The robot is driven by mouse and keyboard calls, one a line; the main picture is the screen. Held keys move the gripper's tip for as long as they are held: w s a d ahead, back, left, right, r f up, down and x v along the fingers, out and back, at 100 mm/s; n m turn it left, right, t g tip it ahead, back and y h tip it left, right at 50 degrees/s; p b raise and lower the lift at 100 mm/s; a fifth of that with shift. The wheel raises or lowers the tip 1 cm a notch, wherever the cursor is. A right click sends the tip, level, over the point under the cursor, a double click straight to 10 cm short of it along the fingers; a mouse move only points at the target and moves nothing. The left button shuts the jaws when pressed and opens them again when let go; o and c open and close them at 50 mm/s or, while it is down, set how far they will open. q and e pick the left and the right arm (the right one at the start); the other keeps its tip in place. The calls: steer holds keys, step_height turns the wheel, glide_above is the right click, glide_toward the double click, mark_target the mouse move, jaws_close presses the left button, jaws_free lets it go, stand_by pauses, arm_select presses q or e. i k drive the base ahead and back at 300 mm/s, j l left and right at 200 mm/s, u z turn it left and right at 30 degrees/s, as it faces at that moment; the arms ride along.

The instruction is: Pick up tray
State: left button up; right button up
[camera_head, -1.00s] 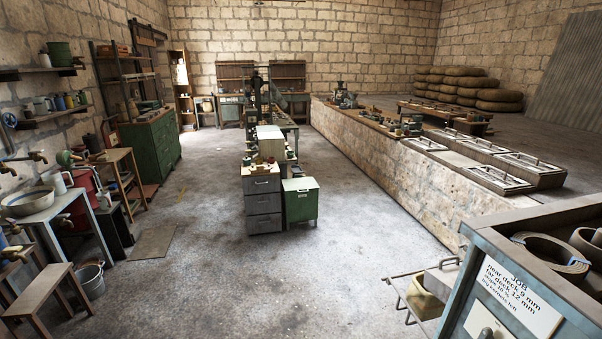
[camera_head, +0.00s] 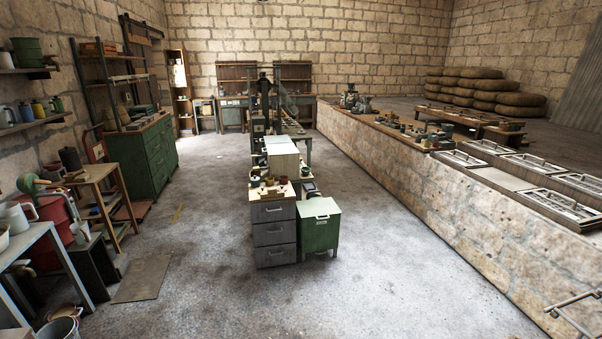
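No object here can be told for sure as the tray. Flat rectangular metal-framed panels with bar handles (camera_head: 560,205) lie on the stone ledge at the right, and I cannot tell whether any is a tray. A metal bar frame (camera_head: 574,314) is cut off at the lower right edge. Neither of my grippers shows.
A grey drawer unit (camera_head: 274,234) and a green cabinet (camera_head: 319,228) stand mid-floor. The stone ledge (camera_head: 440,215) runs along the right. A wooden stand (camera_head: 98,192) and green chest (camera_head: 150,160) line the left. Floor between the drawers and ledge is clear.

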mark_target(310, 186)
steer(key=i+l+z, duration=0.2)
steer(key=i, duration=0.4)
steer(key=i+j+z, duration=0.2)
steer(key=i, duration=0.35)
steer(key=i+z, duration=0.15)
steer(key=i, duration=0.45)
steer(key=i+j+z, duration=0.2)
steer(key=i, duration=0.4)
steer(key=i+l+z, duration=0.2)
steer(key=i, duration=0.5)
steer(key=i+j+z, duration=0.1)
steer(key=i+z, duration=0.15)
steer(key=i, duration=0.45)
steer(key=i+j+z, duration=0.2)
steer(key=i, duration=0.5)
steer(key=i+u, duration=0.4)
steer(key=i+l+u, duration=0.1)
steer(key=i+u, duration=0.35)
steer(key=i, duration=0.15)
steer(key=i+l+u, duration=0.25)
steer(key=i+u, duration=0.15)
steer(key=i, duration=0.05)
